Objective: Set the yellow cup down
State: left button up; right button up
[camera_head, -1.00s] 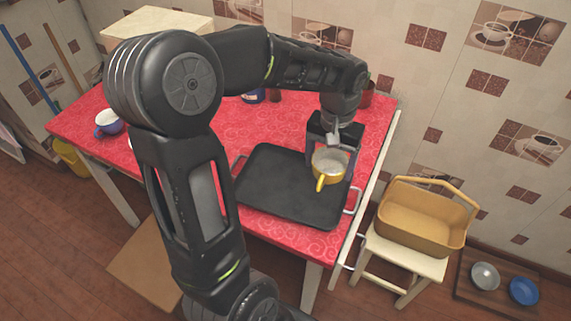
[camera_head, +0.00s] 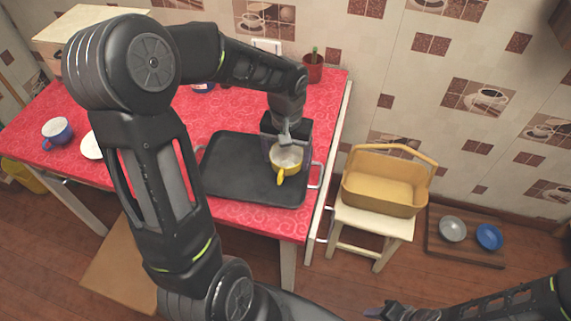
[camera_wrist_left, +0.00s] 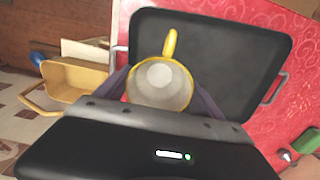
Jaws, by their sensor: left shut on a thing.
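The yellow cup (camera_head: 285,161) has a pale inside and is upright over the right part of the black tray (camera_head: 226,178), its handle pointing toward the near side. My left gripper (camera_head: 287,142) is shut on the cup from the far side. In the left wrist view the cup (camera_wrist_left: 161,84) sits between the two fingers, handle toward the tray (camera_wrist_left: 225,62). I cannot tell whether the cup's base touches the tray. At the bottom right of the head view is part of my right arm with its gripper (camera_head: 384,311); its jaws are unclear.
The tray lies on a red-patterned table (camera_head: 244,221). A blue and white cup (camera_head: 57,131) and a white dish (camera_head: 92,146) are at the left. A yellow basket (camera_head: 384,190) stands on a stool (camera_head: 370,226) to the right. A potted plant (camera_head: 313,68) is at the back.

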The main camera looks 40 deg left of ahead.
aim_at(286, 166)
pick_arm(q)
jog(key=shift+f, duration=0.1)
jog(key=shift+f, duration=1.75)
jog(key=shift+f, duration=0.2)
jog(key=o, duration=1.5)
jog(key=shift+r, duration=0.15)
notch_tip(286, 166, up, 12)
jog(key=shift+r, duration=0.1)
